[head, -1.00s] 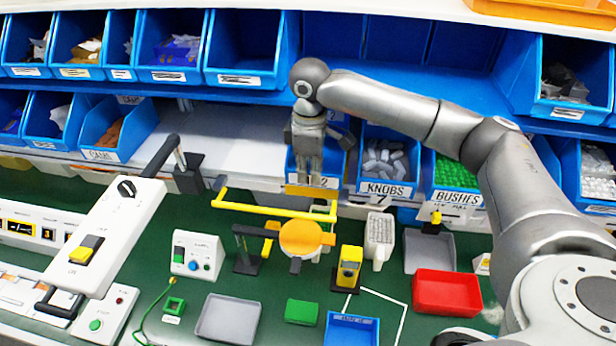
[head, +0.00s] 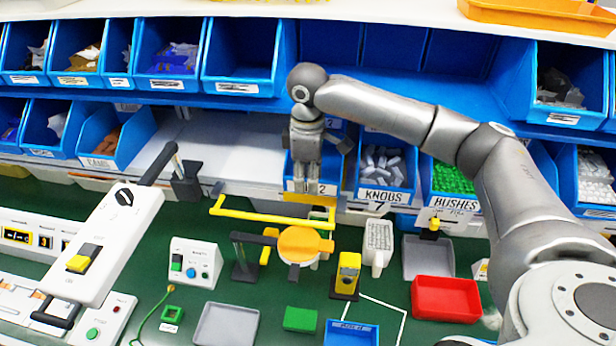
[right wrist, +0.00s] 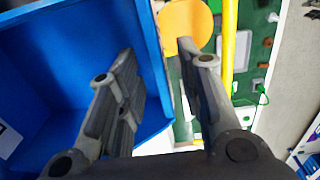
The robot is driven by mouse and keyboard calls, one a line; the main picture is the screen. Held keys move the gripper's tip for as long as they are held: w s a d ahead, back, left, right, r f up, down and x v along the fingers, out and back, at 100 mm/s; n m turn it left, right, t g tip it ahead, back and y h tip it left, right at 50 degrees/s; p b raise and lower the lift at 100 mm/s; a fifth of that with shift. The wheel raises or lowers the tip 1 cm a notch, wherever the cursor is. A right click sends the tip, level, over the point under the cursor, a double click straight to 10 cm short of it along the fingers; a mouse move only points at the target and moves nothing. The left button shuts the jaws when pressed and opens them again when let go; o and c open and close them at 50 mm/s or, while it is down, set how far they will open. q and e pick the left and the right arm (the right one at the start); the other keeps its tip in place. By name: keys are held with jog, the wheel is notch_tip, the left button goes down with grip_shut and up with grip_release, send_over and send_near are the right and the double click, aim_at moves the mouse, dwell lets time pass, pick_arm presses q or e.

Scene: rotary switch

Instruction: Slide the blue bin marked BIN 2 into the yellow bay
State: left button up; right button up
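The blue bin (head: 295,170) with a white label ending in 2 stands in the lower shelf row, left of the KNOBS bin, partly hidden by my right gripper. A yellow patch (head: 310,198), perhaps part of the yellow bay, shows just below the bin's front. My right gripper (head: 305,190) points down at the bin's front. In the right wrist view its fingers (right wrist: 158,85) are apart, one over the blue bin's inside (right wrist: 75,75) and one outside the front wall. I cannot tell whether they touch the wall. My left gripper is not in view.
A yellow bar (head: 270,213) runs across in front of the bin. An orange disc (head: 298,242) on a stand is below it. The KNOBS bin (head: 388,197) is close on the right. A bare white shelf surface (head: 225,160) lies to the left.

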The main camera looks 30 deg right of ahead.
notch_tip(320, 180, up, 12)
jog(key=shift+f, duration=0.2)
